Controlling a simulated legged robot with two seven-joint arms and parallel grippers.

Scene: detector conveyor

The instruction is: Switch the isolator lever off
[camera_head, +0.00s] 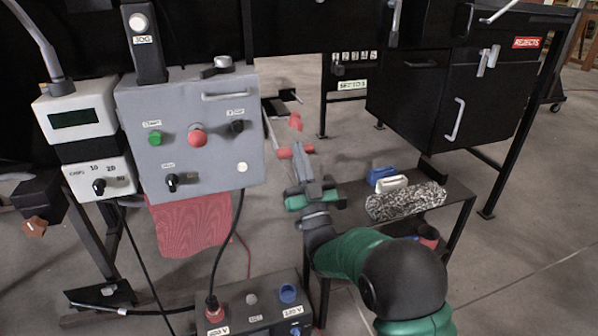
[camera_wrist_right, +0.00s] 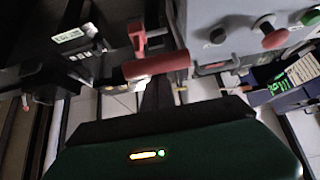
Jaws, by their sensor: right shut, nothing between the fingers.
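The isolator lever, as far as I can tell, is the red part with a bar-shaped handle (camera_head: 285,152) just right of the grey control box, with a red upper piece (camera_head: 296,122) behind it. In the right wrist view the red cylindrical handle (camera_wrist_right: 157,65) lies across the picture, with a red bracket (camera_wrist_right: 137,35) above it. My right gripper (camera_head: 302,166) is shut and empty, its fingertips close to the handle. In the right wrist view the dark fingers (camera_wrist_right: 156,98) are just below the handle; I cannot tell whether they touch. My left gripper is not in view.
The grey control box (camera_head: 215,85) with buttons stands left of my right gripper. A low dark table (camera_head: 458,190) with a speckled cloth (camera_head: 405,201) and blue and white items is right. A socket box (camera_head: 252,306) sits below. Black cabinets (camera_head: 480,100) stand behind.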

